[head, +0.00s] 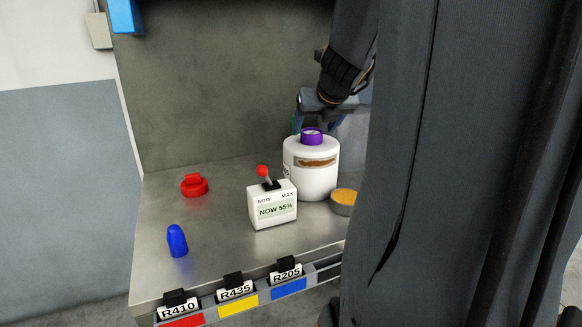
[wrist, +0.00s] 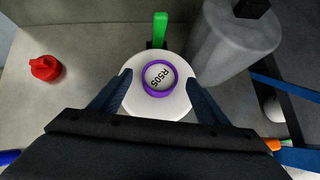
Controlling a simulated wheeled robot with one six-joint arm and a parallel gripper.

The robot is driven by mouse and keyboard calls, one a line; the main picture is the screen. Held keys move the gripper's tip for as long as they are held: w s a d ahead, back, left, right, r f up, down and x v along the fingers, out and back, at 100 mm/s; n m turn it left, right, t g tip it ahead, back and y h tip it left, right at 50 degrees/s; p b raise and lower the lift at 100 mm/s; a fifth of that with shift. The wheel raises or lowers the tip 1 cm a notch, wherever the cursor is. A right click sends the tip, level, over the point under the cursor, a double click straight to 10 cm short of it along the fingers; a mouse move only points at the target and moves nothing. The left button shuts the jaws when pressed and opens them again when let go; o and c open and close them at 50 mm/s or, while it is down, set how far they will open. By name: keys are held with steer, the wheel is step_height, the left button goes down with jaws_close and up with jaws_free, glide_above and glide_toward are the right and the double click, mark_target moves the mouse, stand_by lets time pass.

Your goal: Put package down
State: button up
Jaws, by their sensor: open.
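A white round bottle (head: 311,178) with a purple cap (head: 311,136) and a brown patch on its front stands upright on a metal worktop (head: 215,215). It is likely the package. In the wrist view I look down on the bottle (wrist: 160,108); its purple cap ring (wrist: 159,92) surrounds a white disc that seems to read R505. My gripper (wrist: 158,76) is open, with one blue finger on each side of the bottle. In the head view my gripper (head: 318,118) is just above and behind the cap. I cannot tell whether the fingers touch the bottle.
A white lever box (head: 272,206) reading NOW 55% stands close in front of the bottle. A small tin (head: 343,202) sits at its right. A red cap (head: 194,185) and blue piece (head: 177,241) lie left. A grey cylinder (wrist: 233,45) and green piece (wrist: 160,29) are near.

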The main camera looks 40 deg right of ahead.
steer(key=shift+x, duration=1.15)
jaws_close()
steer(key=shift+r, duration=0.1)
